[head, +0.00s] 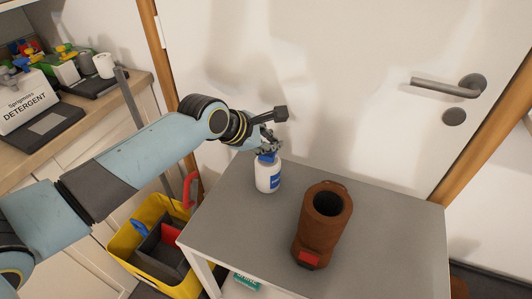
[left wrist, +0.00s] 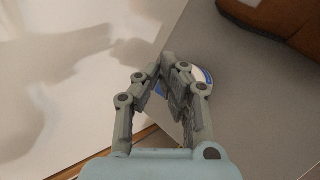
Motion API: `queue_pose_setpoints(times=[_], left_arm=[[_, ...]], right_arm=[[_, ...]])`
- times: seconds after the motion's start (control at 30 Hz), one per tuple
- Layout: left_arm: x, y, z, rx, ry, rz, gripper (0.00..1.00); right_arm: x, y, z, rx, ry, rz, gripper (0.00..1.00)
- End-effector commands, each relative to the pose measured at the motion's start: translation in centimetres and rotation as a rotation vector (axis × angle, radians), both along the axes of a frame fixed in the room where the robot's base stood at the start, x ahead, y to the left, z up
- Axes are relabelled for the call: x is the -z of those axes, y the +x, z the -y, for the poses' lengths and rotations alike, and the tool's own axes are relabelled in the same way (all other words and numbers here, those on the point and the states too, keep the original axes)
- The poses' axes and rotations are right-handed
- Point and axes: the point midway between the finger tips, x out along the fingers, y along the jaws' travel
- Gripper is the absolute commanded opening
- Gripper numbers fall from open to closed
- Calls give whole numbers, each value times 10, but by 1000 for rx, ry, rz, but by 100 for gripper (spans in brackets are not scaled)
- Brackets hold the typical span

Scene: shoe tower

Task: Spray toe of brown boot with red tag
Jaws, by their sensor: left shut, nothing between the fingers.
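A brown boot (head: 322,225) stands upright on the grey table, its open top facing up. A red tag (head: 308,259) is on its lower near side. Part of the boot also shows at the top right of the left wrist view (left wrist: 275,20). A white bottle with a blue label (head: 268,178) and blue top stands left of the boot, near the table's back left edge. My left gripper (head: 270,146) is at the bottle's top, shut and empty. In the left wrist view its fingers (left wrist: 172,68) partly hide the bottle (left wrist: 203,76). My right gripper is out of view.
The grey table (head: 395,240) is clear right of the boot. A white door with a handle (head: 448,87) is behind it. A yellow bucket (head: 125,238) stands on the floor at left. A counter with a detergent box (head: 33,103) is at far left.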

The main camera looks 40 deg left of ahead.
Motion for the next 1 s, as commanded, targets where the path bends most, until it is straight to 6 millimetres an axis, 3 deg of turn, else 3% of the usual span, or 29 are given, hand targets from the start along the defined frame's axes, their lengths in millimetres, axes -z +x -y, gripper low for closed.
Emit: queue_pose_setpoints(times=[1.0], left_arm=[[10, 0, 0, 1, 0, -1, 0]], right_arm=[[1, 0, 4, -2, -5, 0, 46]])
